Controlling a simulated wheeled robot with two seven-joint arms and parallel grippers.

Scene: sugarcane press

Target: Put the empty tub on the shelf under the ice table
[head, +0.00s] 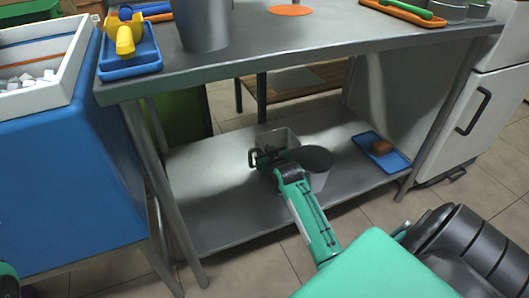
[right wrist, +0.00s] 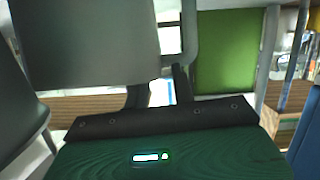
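A small grey tub (head: 279,137) stands upright on the lower shelf (head: 215,215) of the metal table (head: 330,45). My right gripper (head: 264,157) is over the shelf, at the tub's near left side. Its fingers (right wrist: 161,92) look apart in the right wrist view, with a bright gap between them. A large grey surface (right wrist: 85,45), probably the tub, fills the upper left of that view and covers part of one finger. I cannot tell whether a finger touches it. My left gripper is not in view.
A dark-topped grey round vessel (head: 315,158) shows beside my right forearm. A blue tray (head: 395,160) with a brown block (head: 381,147) lies at the shelf's right end. A blue ice bin (head: 70,150) stands left; a white fridge (head: 490,110) stands right. The shelf's left part is bare.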

